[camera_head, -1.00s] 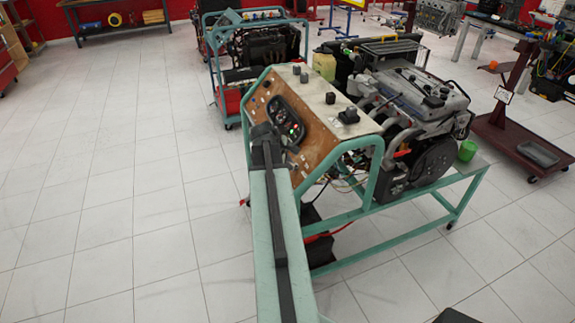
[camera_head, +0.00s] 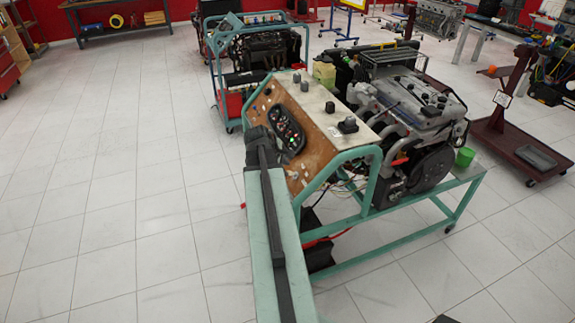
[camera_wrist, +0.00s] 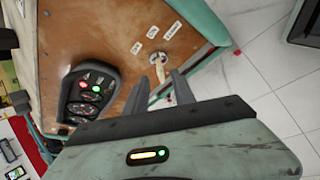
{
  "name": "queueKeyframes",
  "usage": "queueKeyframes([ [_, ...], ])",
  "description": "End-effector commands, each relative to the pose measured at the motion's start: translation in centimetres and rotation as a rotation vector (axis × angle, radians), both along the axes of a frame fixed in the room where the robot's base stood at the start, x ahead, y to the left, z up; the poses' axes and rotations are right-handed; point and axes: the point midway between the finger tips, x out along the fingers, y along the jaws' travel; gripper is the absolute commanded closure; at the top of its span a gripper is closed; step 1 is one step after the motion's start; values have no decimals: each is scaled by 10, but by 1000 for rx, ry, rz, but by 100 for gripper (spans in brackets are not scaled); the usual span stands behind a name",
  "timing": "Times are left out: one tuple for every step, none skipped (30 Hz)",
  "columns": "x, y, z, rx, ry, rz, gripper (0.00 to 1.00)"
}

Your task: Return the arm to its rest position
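My arm extends from the bottom of the head view toward the brown control panel (camera_head: 309,143) of the nearest engine trainer. My gripper (camera_wrist: 160,77) is at the arm's far end. In the wrist view its two dark fingers stand apart with nothing clasped between them. Beyond the fingertips, a key with a pale tag (camera_wrist: 159,67) sits at the panel beside small white labels. The instrument cluster (camera_wrist: 88,93), with a red and a green light, is left of the fingers; it also shows in the head view (camera_head: 286,129). In the head view the fingers are hidden by the arm's end.
The trainer's green frame (camera_head: 405,208) carries an engine (camera_head: 415,105) and a green cup (camera_head: 465,157). A second trainer (camera_head: 262,50) stands behind. A dark red stand (camera_head: 507,115) is at the right. The tiled floor (camera_head: 110,180) on the left is clear.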

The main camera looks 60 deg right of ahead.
Motion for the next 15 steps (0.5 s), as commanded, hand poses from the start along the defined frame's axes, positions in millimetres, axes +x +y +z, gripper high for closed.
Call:
queueKeyframes([
  [0, 7, 17, 0, 0, 2, 69],
  [1, 9, 20, 0, 0, 2, 69],
  [1, 11, 23, 0, 0, 2, 69],
  [1, 12, 24, -1, 1, 2, 69],
  [1, 13, 24, -1, 1, 2, 69],
  [2, 13, 23, -1, 0, 1, 69],
  [2, 13, 22, -1, 0, 1, 69],
  [2, 13, 22, -1, 0, 1, 69],
  [2, 13, 21, -1, 0, 1, 69],
  [2, 13, 21, -1, 0, 1, 69],
  [2, 13, 21, -1, 0, 1, 69],
  [2, 13, 21, -1, 0, 1, 69],
  [2, 13, 21, -1, 0, 1, 69],
  [2, 13, 21, -1, 0, 1, 69],
  [2, 13, 21, -1, 0, 1, 69],
])
